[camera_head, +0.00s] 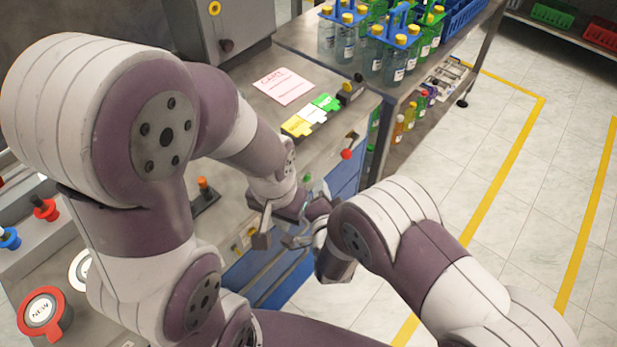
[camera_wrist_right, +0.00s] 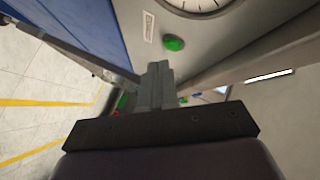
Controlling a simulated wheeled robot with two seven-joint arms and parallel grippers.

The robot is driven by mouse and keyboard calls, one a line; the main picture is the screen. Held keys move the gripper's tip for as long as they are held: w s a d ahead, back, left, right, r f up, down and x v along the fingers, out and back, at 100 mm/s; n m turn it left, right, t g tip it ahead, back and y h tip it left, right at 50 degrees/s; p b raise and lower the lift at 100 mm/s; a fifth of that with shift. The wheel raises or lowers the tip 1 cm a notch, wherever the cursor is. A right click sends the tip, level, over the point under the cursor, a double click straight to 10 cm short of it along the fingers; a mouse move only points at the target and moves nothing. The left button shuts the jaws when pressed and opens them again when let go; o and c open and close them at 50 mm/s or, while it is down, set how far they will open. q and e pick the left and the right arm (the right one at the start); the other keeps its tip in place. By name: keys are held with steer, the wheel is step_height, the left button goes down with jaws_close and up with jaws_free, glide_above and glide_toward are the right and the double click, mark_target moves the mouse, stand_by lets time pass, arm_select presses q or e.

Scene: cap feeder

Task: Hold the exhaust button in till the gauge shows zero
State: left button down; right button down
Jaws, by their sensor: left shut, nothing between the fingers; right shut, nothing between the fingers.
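A green button (camera_wrist_right: 173,43) sits on the grey panel just below the gauge (camera_wrist_right: 192,4); I take it for the exhaust button. The gauge is cut off at the top of the right wrist view and its needle cannot be read. My right gripper (camera_wrist_right: 158,76) is shut and empty, its tips close to the green button, seemingly a little short of it; contact cannot be confirmed. My left gripper (camera_head: 262,238) is shut and empty, close beside the right one at the counter's front. The two hands overlap in the head view, and the gauge is hidden there.
The blue drawers (camera_wrist_right: 85,25) lie left of the panel in the wrist view. A red knob (camera_head: 346,153) stands out from the counter edge. Floor (camera_head: 520,180) to the right is clear.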

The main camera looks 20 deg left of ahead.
steer(key=d, duration=0.1)
steer(key=s+d, duration=0.1)
steer(key=d, duration=0.1)
steer(key=d+p, duration=0.1)
steer(key=shift+s+d, duration=0.35)
stand_by(0.4)
